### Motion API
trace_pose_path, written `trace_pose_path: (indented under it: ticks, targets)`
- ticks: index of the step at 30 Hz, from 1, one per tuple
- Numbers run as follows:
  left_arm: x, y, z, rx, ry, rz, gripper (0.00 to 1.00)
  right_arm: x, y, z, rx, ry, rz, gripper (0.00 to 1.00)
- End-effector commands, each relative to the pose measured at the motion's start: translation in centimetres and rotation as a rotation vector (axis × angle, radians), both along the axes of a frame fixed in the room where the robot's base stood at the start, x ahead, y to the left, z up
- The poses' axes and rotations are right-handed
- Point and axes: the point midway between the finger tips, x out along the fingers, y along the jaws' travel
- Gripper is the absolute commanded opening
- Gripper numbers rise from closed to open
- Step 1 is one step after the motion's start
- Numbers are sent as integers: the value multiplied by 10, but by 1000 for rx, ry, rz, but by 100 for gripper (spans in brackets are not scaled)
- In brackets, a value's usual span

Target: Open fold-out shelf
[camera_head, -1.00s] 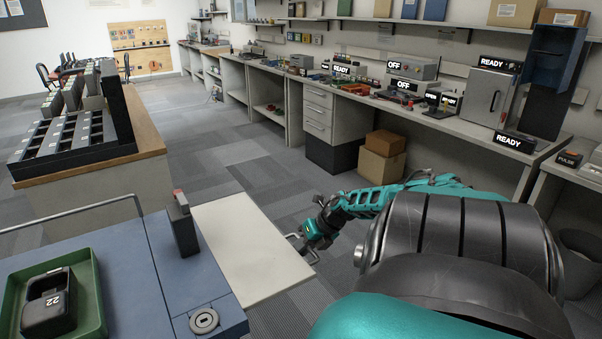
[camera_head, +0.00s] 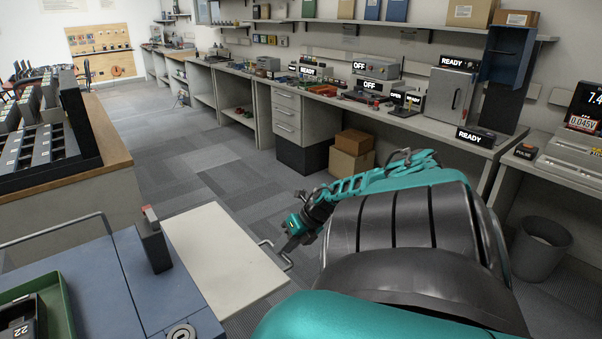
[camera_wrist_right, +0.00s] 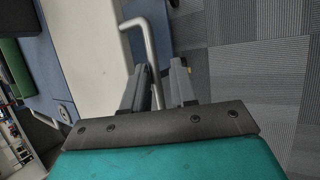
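The fold-out shelf (camera_head: 222,258) is a pale flat panel on the right side of the blue cart top (camera_head: 85,275). In the head view it looks about level with that top. Its bent metal handle (camera_head: 277,256) sticks out at the outer edge. My right gripper (camera_head: 287,247) is at this handle. In the right wrist view the shelf (camera_wrist_right: 88,35) lies at left, and the handle (camera_wrist_right: 149,45) runs down between the two grey fingers of my right gripper (camera_wrist_right: 160,75). The fingers are apart, with gaps beside the bar. My left gripper is out of view.
A green tray (camera_head: 62,302) and a small dark upright device (camera_head: 153,245) are on the cart. A workbench (camera_head: 420,122) lines the right wall, with cardboard boxes (camera_head: 351,154) beneath and a bin (camera_head: 540,248) at right. Carpeted floor (camera_head: 215,165) is free beyond the shelf.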

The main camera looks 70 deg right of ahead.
Motion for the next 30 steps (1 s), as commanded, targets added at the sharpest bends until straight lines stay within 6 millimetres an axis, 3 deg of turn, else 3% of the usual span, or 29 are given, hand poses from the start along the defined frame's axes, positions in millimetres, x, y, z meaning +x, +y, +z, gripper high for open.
trace_pose_path:
  ticks: [30]
  targets:
    - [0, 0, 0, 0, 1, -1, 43, -30, -8, 44, 0, 1, 0, 23]
